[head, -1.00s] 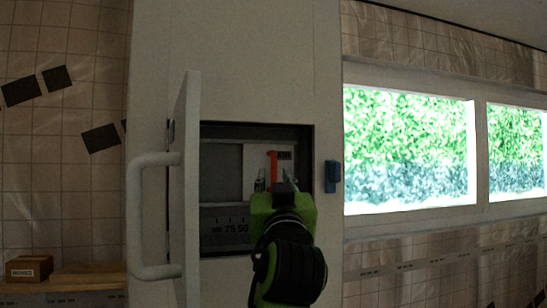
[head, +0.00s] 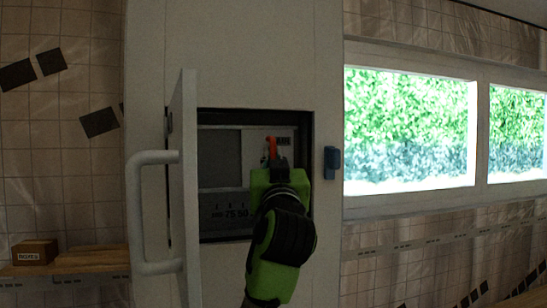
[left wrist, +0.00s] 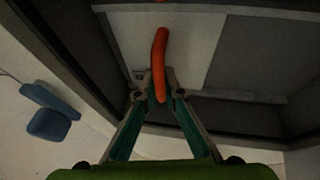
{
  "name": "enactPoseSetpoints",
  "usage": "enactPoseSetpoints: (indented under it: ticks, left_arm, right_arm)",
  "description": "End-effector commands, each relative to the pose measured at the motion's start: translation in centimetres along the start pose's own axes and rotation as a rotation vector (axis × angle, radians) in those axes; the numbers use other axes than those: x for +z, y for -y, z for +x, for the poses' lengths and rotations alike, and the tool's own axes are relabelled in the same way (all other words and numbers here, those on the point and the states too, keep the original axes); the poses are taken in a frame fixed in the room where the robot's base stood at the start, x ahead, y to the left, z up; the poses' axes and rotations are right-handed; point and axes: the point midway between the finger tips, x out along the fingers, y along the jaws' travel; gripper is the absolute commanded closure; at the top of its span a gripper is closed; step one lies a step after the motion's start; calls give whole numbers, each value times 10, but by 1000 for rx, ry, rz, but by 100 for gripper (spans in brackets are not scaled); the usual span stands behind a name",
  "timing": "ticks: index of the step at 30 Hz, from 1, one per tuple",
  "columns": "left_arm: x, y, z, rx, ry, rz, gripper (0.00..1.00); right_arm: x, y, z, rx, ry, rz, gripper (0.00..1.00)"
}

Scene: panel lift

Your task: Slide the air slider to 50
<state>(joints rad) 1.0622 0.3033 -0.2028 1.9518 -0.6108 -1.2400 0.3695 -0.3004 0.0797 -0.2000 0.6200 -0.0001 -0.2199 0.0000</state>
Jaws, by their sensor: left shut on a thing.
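The slider has an orange handle (head: 271,148) in the recessed panel (head: 220,160) of an open wall cabinet. Scale numbers (head: 232,213), with 75 and 50 readable, are below at the left; the rest of the scale is hidden behind my gripper. My left gripper (head: 278,162) is in front of the panel, over the handle's lower part. In the left wrist view the handle (left wrist: 159,55) stands up between the fingertips of my left gripper (left wrist: 160,94), which is shut on its lower end. My right gripper is out of view.
The cabinet door (head: 186,180) with its pale bar handle (head: 145,210) stands open left of my arm. The recess frame surrounds the panel closely. A blue latch (head: 331,163) is on the right edge. A brown box (head: 34,252) lies on a shelf at the left.

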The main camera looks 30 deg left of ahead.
Motion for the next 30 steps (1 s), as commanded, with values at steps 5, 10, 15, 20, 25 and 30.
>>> enactPoseSetpoints:
  ticks: [5,10,15,20,25,30]
  left_arm:
    - [0,32,-8,-5,-3,-7,100]
    - [-4,56,-11,-3,-2,-4,100]
    - [-6,58,-11,-2,-3,-1,100]
    - [-6,58,-11,-1,-3,-1,89]
    - [-6,58,-11,-1,-2,-1,74]
    - [-5,58,-11,-1,-1,-1,74]
  right_arm:
    - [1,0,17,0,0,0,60]
    - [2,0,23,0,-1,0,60]
    - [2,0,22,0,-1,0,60]
    - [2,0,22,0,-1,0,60]
    - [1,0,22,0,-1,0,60]
    - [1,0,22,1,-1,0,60]
